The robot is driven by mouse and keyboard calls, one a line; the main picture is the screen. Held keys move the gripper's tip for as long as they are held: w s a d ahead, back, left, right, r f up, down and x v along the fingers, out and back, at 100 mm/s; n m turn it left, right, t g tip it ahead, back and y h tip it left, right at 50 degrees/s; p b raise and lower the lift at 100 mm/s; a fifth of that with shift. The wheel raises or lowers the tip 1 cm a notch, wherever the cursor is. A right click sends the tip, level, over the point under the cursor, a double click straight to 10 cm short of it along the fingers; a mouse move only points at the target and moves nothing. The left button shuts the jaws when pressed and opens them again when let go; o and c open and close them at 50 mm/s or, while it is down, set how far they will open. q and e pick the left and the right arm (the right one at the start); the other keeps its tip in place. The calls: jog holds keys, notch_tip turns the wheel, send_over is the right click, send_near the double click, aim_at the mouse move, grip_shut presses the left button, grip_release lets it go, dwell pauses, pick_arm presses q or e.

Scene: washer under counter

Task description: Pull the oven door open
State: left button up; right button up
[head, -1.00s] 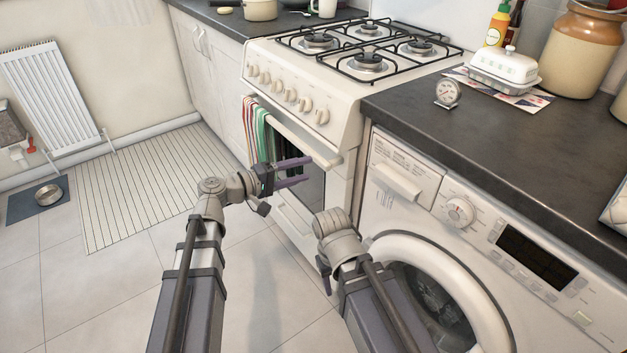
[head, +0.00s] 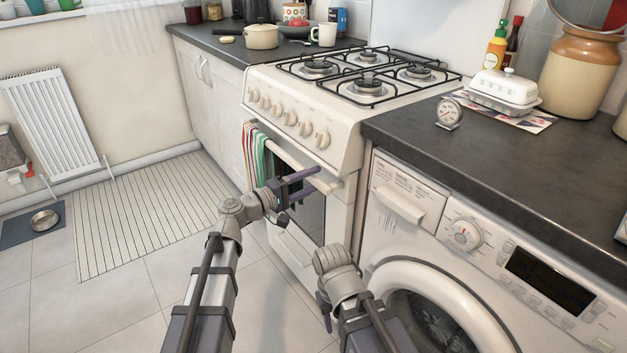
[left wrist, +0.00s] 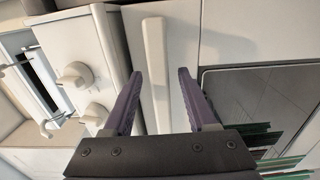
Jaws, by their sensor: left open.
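The oven is the cream cooker (head: 300,105); its door is shut, with a pale bar handle (head: 325,184) across the top. My left gripper (head: 316,179) is open and empty at the right part of the handle. In the left wrist view the handle (left wrist: 154,50) appears between the two purple fingers (left wrist: 160,73), nearer the left one. I cannot tell whether the fingers reach around it or touch it. The dark door glass (left wrist: 260,95) lies to the right there.
Striped towels (head: 256,155) hang on the handle's left part. A washing machine (head: 440,240) stands right of the oven under the dark counter (head: 480,160). Cupboards (head: 205,95) are on the left. The floor before the oven is clear, with a striped mat (head: 150,210).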

pick_arm(q)
jog(key=shift+w+d, duration=0.25)
jog(key=shift+d, duration=0.1)
grip_shut()
dwell(0.3)
dwell(1.0)
